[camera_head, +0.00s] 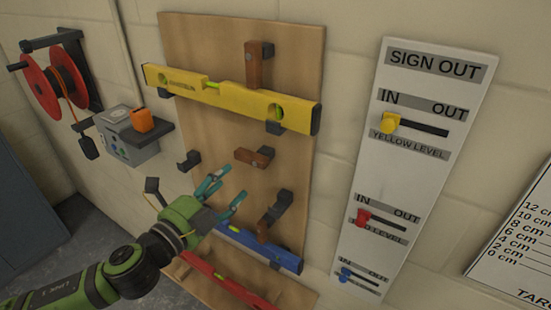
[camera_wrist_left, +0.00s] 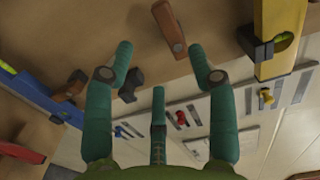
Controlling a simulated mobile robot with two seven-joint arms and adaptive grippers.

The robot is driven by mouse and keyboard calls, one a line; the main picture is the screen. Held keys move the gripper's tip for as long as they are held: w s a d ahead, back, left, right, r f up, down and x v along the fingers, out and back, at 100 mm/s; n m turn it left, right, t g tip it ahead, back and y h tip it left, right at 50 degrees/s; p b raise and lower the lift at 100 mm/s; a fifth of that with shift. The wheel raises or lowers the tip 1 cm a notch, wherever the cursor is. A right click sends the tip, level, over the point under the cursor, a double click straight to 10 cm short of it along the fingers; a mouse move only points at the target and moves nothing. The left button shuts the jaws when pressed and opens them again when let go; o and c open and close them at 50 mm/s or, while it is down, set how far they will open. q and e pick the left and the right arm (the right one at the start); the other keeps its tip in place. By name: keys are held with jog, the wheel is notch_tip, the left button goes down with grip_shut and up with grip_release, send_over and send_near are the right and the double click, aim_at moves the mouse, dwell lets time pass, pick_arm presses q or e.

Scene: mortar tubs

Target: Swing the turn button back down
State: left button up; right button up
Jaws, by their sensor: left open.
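A brown wooden turn button (camera_head: 254,157) on the pegboard's middle lies nearly sideways, between the yellow and blue levels. It also shows in the left wrist view (camera_wrist_left: 168,28), beyond my fingertips. A second turn button (camera_head: 273,215) is tilted above the blue level (camera_head: 260,248). A third turn button (camera_head: 258,65) stands upright above the yellow level (camera_head: 232,97). My left gripper (camera_head: 230,186) has its teal fingers spread, empty, and is below and left of the middle button, apart from it in the wrist view (camera_wrist_left: 160,58). My right gripper is not in view.
Black hooks (camera_head: 189,161) stick out from the wooden board (camera_head: 200,40). A white sign-out panel (camera_head: 385,170) with coloured sliders is to the right. A shelf with a grey box (camera_head: 125,142) and a red reel (camera_head: 55,80) are left.

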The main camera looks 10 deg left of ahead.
aim_at(250, 164)
pick_arm(q)
jog(key=w+p, duration=0.1)
jog(key=w+d+r+p, duration=0.1)
jog(key=w, duration=0.1)
jog(key=w+d+p, duration=0.1)
jog(key=w, duration=0.1)
jog(key=shift+d+r, duration=0.15)
jog(key=shift+d, duration=0.1)
jog(key=shift+p+x, duration=0.35)
jog(key=shift+x, duration=0.4)
jog(key=shift+f, duration=0.25)
grip_shut()
